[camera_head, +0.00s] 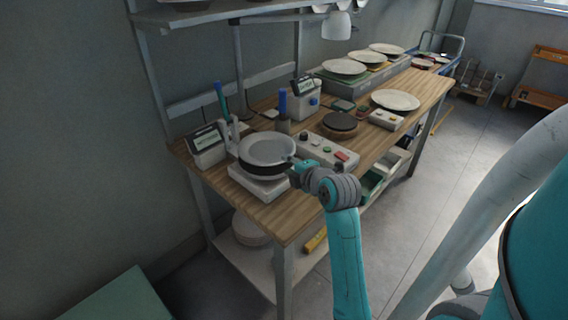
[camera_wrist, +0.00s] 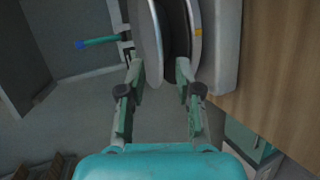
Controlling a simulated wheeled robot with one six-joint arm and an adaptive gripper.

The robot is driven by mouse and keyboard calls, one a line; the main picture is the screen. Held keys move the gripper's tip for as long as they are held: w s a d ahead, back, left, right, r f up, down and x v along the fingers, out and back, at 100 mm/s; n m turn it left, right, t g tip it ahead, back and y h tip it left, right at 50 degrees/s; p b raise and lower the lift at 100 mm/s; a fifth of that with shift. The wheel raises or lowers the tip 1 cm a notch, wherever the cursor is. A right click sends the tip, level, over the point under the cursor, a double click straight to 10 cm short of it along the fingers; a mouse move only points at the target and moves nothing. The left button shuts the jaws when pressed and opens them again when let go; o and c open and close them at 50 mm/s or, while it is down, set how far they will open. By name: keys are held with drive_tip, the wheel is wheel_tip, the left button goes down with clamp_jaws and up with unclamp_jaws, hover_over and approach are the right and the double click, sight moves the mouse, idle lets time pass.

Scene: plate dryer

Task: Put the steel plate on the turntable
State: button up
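The steel plate (camera_head: 267,149) is a shallow grey disc at the near end of the bench. It lies over a dark round piece on a white base (camera_head: 258,186), which looks like the turntable. In the wrist view the plate (camera_wrist: 149,42) is seen edge-on, with a dark band between it and a pale ring with a yellow mark (camera_wrist: 196,40). My gripper (camera_head: 296,170) is at the plate's right edge. In the wrist view its fingers (camera_wrist: 160,68) are apart, at the plate's rim. I cannot tell whether they touch it.
A display box (camera_head: 207,146) stands left of the plate and a button box (camera_head: 327,152) to its right. A dark brown disc (camera_head: 340,122) and a white plate (camera_head: 395,100) lie farther along the wooden bench (camera_head: 290,214).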

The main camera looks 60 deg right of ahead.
drive_tip(key=v, duration=0.7)
drive_tip(key=s+a+f+m+t+y, duration=0.15)
drive_tip(key=a+f+m, duration=0.25)
drive_tip(key=a+f, duration=0.5)
drive_tip(key=s+a+f+m+y, duration=0.1)
drive_tip(key=s+a+f+m, duration=0.4)
drive_tip(key=a, duration=0.8)
drive_tip(key=s+a+m+y, duration=0.1)
drive_tip(key=s+a+y, duration=0.1)
drive_tip(key=s+a, duration=0.4)
drive_tip(key=s+a+m+t+y, duration=0.1)
drive_tip(key=s+a+m+y, duration=0.1)
drive_tip(key=s+a, duration=0.5)
drive_tip(key=s, duration=0.4)
